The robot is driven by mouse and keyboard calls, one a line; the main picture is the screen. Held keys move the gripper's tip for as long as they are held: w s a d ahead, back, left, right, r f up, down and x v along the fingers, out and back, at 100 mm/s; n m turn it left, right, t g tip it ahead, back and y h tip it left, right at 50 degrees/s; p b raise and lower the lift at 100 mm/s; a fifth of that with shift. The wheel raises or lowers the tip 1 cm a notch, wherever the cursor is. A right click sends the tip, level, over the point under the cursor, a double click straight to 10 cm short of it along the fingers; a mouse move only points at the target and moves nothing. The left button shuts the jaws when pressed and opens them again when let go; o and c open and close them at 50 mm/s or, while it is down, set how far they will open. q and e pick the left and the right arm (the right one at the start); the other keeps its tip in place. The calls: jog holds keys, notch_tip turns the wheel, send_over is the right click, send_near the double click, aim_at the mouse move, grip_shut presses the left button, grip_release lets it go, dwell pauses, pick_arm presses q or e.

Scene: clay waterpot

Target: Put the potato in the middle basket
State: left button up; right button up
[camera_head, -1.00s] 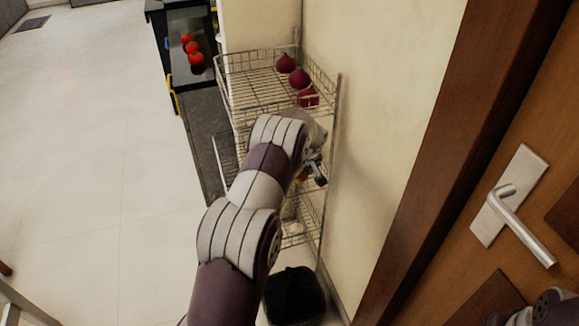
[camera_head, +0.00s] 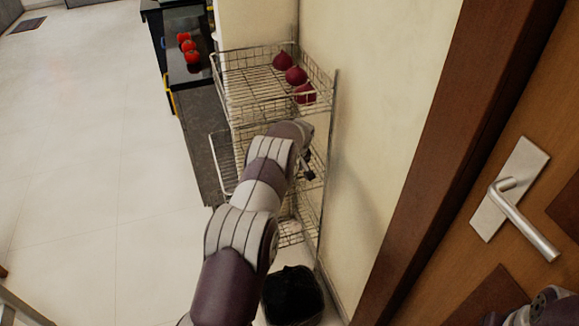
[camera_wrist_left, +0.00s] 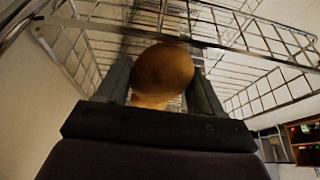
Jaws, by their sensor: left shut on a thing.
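The potato (camera_wrist_left: 165,68) is brown and rounded, held between the two fingers of my left gripper (camera_wrist_left: 163,82) in the left wrist view. In the head view my left arm reaches over to the wire rack, with its wrist beside the middle basket (camera_head: 219,165). The arm hides much of that basket, and the potato cannot be made out there. In the wrist view wire bars (camera_wrist_left: 255,40) run close beyond and above the potato. I cannot tell whether the potato touches them. My right gripper is not in view.
The top basket (camera_head: 232,98) holds dark red onions (camera_head: 296,75). The wall stands close on the rack's right side. A lower basket (camera_head: 291,238) shows below my arm, with a black bin (camera_head: 293,296) in front. Open floor lies left. Red tomatoes (camera_head: 186,46) sit on a dark counter.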

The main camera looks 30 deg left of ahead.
pick_arm(q)
jog(key=shift+f, duration=0.2)
jog(key=o, duration=1.1)
jog(key=shift+o, duration=0.2)
jog(key=shift+r+p, duration=0.8)
jog(key=shift+r, duration=0.15)
jog(key=v, duration=0.7)
jog(key=shift+s+d, duration=0.15)
jog(key=shift+d, duration=0.15)
jog(key=s+d+r+m+h, duration=0.2)
jog(key=s+d+r+m, duration=0.25)
jog(key=s+d, duration=0.4)
jog(key=s+d+r+m, duration=0.1)
jog(key=s+d, duration=0.3)
jog(key=s, duration=0.4)
jog(key=s+d+r+m+g+h, duration=0.1)
jog(key=s+d+m, duration=0.1)
jog(key=s, duration=0.6)
jog(key=s+d+r+m, duration=0.1)
jog(key=s+d+m, duration=0.1)
jog(key=s+d, duration=0.3)
jog(key=s, duration=0.3)
jog(key=shift+d, duration=0.3)
jog(key=shift+m, duration=0.25)
